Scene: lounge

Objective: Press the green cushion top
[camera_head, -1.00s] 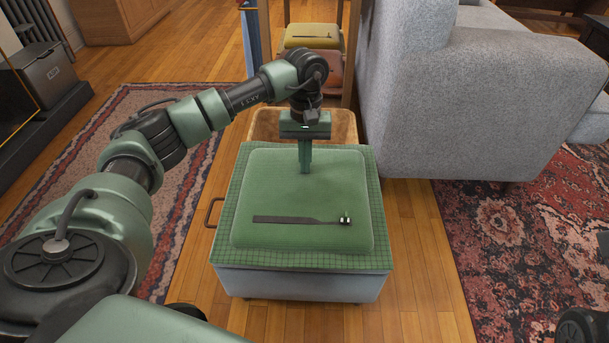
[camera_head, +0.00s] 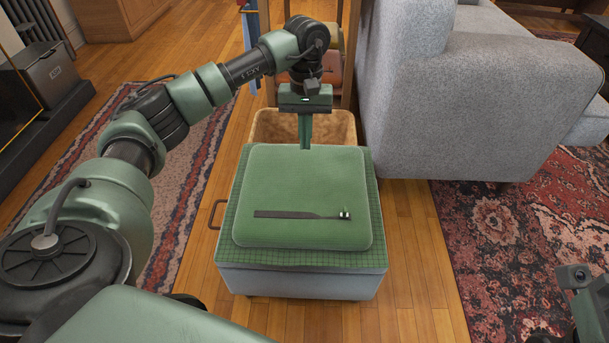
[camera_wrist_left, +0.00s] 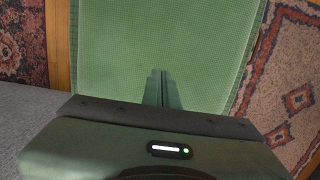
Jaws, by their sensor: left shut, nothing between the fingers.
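The green cushion (camera_head: 305,185) lies flat on a box-like stool (camera_head: 300,283) with a green checked top (camera_head: 228,240). A dark strap with a small metal piece (camera_head: 300,214) lies across the cushion. My left gripper (camera_head: 305,146) is shut and empty, pointing down at the cushion's far edge. In the left wrist view its fingers (camera_wrist_left: 161,76) show against the green cushion (camera_wrist_left: 120,45). I cannot tell whether the tips touch the cushion. Part of my right arm's end (camera_head: 580,290) shows at the lower right edge; its fingers cannot be made out.
A brown open bin (camera_head: 265,125) stands just behind the stool. A grey sofa (camera_head: 470,110) is close on the right. Patterned rugs lie left (camera_head: 185,190) and right (camera_head: 520,240). Wooden floor shows around the stool.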

